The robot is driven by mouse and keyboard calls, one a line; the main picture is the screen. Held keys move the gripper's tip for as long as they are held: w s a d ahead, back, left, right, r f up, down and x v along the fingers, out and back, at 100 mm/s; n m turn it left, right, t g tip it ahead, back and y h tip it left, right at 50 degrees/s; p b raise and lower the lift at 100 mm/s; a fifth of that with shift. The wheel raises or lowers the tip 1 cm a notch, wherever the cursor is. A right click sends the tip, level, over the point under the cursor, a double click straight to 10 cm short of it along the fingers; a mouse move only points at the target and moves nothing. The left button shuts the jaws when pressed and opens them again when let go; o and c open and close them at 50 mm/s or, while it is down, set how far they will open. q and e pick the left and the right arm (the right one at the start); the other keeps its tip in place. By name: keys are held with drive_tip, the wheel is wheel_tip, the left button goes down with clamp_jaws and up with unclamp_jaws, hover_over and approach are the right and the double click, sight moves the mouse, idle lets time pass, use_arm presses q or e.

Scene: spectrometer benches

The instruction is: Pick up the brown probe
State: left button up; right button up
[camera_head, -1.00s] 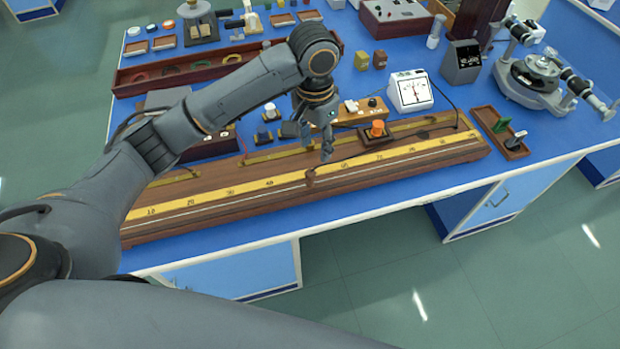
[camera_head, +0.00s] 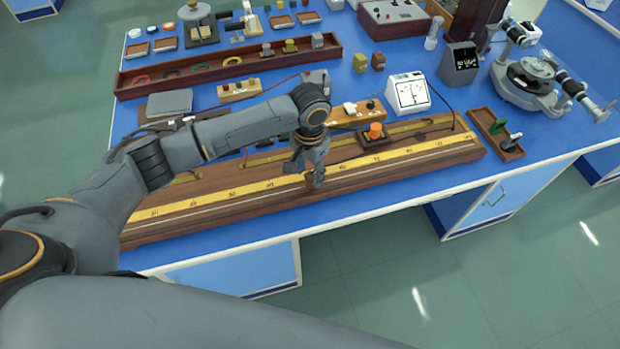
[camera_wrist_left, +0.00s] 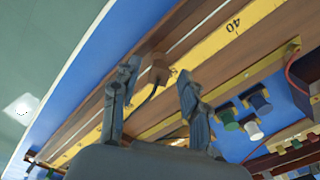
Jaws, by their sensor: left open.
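The brown probe (camera_wrist_left: 158,69) is a small brown block with a dark cable. It sits at the yellow scale of the long wooden metre bridge (camera_head: 235,205). In the left wrist view it shows between the two fingertips of my left gripper (camera_wrist_left: 159,73), with gaps on both sides. In the head view my left gripper (camera_head: 307,176) points down over the front of the bridge and mostly hides the probe. The left gripper is open and holds nothing. My right gripper is in neither view.
A block with an orange knob (camera_head: 375,131) stands on the bridge just right of the gripper. A white meter (camera_head: 408,93) is behind it. A wooden tray (camera_head: 496,134) lies to the right. The blue bench front strip (camera_head: 350,212) is clear.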

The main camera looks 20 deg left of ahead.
use_arm(q)
drive_tip(key=shift+f, duration=0.9)
drive_tip(key=shift+c, duration=0.5)
clamp_jaws()
drive_tip(key=shift+r, duration=0.15)
